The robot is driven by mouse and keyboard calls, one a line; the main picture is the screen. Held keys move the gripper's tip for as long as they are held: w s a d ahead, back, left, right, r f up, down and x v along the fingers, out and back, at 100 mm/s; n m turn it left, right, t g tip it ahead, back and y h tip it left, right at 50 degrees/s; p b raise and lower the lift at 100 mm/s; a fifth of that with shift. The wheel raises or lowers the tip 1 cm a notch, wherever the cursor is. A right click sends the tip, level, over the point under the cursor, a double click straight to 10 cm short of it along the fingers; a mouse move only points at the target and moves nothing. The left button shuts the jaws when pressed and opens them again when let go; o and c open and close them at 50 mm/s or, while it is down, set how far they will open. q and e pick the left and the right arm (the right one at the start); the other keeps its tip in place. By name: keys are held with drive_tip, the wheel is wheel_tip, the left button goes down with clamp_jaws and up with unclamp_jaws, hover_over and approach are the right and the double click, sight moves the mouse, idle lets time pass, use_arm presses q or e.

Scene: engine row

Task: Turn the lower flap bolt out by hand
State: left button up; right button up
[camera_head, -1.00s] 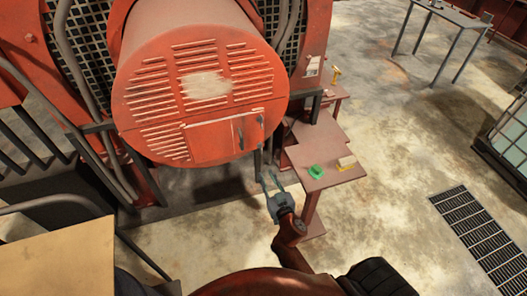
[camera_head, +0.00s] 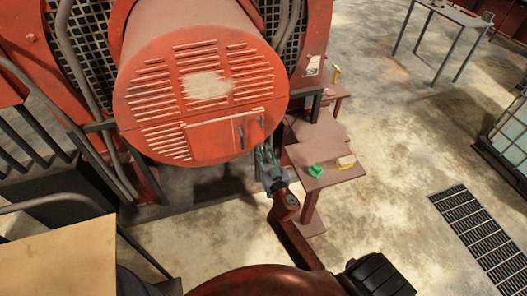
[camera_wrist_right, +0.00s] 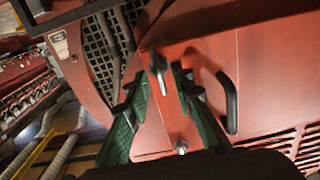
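The red flap (camera_head: 213,145) is set in the lower part of the round red louvred engine cover (camera_head: 150,95). In the right wrist view the flap carries a dark curved handle (camera_wrist_right: 230,105) and two small metal bolts. That view looks turned over, so the bolt higher in the picture (camera_wrist_right: 158,68) appears to be the lower one. The other bolt (camera_wrist_right: 181,146) sits nearer the louvres. My right gripper (camera_head: 265,153) is at the cover's lower right edge. Its green fingers (camera_wrist_right: 161,85) stand apart, on either side of the lower bolt; contact cannot be told. My left gripper is out of view.
A floor grate (camera_head: 480,235) lies farther right. The floor between is clear.

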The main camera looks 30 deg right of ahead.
drive_tip(key=shift+c, duration=0.2)
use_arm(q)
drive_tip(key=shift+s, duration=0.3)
use_arm(e)
clamp_jaws()
